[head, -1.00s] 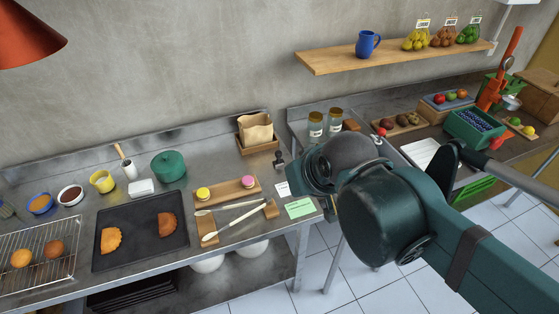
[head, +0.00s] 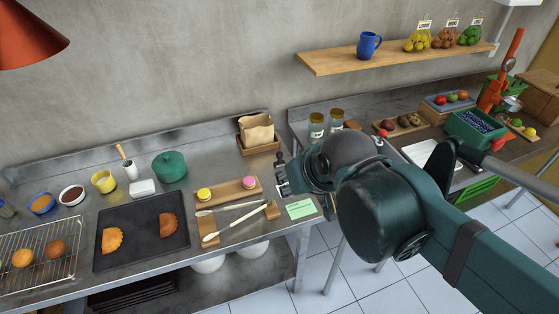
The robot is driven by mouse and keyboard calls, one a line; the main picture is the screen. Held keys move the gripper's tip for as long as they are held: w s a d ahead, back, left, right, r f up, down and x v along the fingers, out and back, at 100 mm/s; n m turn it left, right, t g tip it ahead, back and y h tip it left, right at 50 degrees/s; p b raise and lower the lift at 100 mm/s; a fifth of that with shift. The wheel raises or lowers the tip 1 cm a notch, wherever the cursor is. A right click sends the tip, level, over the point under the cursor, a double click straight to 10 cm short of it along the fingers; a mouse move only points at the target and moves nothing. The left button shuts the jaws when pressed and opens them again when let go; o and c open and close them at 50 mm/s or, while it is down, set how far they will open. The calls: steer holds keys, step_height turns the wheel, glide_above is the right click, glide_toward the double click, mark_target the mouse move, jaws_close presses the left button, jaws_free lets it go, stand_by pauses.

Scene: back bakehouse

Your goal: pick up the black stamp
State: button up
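The black stamp (head: 279,157) is on the steel counter, just right of the paper-bag holder. It is small here and only its dark upper part shows at the left edge of my gripper. My gripper (head: 283,187) is at the right end of the counter, right up against the stamp in this view. Its wrist and arm cover most of it. I cannot tell whether the fingers touch the stamp or how far apart they are.
A green card (head: 300,208) lies near the counter's right edge. Wooden-handled tools rest on a wooden stand (head: 212,234) to the left. A board with small round cakes (head: 227,191) and a paper-bag holder (head: 258,149) are close by. Jars (head: 317,126) stand behind my wrist.

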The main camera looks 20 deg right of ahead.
steer(key=w, duration=0.1)
steer(key=m+g+h+p, duration=0.35)
steer(key=m+p, duration=0.25)
steer(key=m, duration=0.3)
glide_above(279, 153)
steer(key=s+a, duration=0.2)
steer(key=s, duration=0.1)
step_height(279, 153, down, 14)
steer(key=shift+w+f, duration=0.2)
steer(key=shift+f, duration=0.15)
steer(key=shift+x, duration=1.2)
steer(key=shift+w, duration=0.1)
steer(key=shift+x, duration=2.55)
